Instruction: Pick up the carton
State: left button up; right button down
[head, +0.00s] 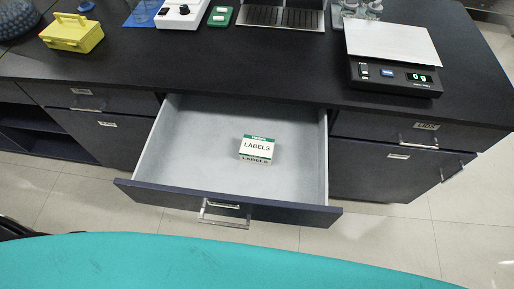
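A small white and green carton (257,148) marked LABELS lies in the open drawer (190,165), a little right of the middle of its floor. Nothing touches it except the drawer floor. The drawer is pulled out from the black counter, with its front panel and metal handle toward me. Neither of my grippers shows in the head view.
On the black counter (250,62) stand a yellow case (72,34), a white device (181,14), a small green box (220,16) and a scale (394,55) reading 0 g. Closed drawers flank the open one. A teal surface (200,262) fills the bottom edge.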

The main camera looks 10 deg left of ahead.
aim_at(255, 150)
jog(key=k+j+z, duration=0.2)
jog(key=j+z, duration=0.15)
jog(key=j, duration=0.15)
jog(key=k+j+z, duration=0.2)
jog(key=j+z, duration=0.15)
jog(key=k+j+z, duration=0.35)
jog(key=i+j, duration=0.05)
jog(key=j, duration=0.05)
